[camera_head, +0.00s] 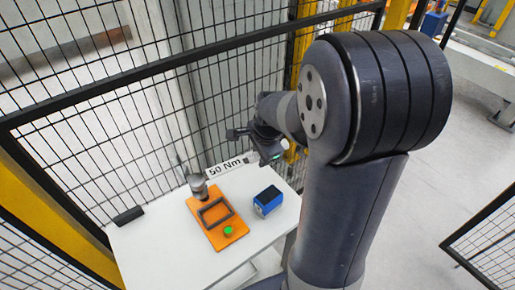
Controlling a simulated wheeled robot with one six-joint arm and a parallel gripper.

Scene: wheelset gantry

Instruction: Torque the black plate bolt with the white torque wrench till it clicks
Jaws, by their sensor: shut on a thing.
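The white torque wrench (228,167), marked "50 Nm", is held roughly level above the back of the white table. My gripper (258,143) is shut on it near its right end; the arm hides part of the grip. At the wrench's left end is a grey cylindrical part (197,183) over the back left corner of an orange board (233,241). I cannot tell whether it touches the board or is part of the wrench. A black rectangular frame (229,206) lies on the board. I cannot make out the black plate bolt.
A green round button (228,231) is at the board's front. A blue box with a black top (267,201) stands to its right. A black block (128,215) lies at the left edge of the white table (155,245). Black mesh fencing (110,120) closes off the back and left.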

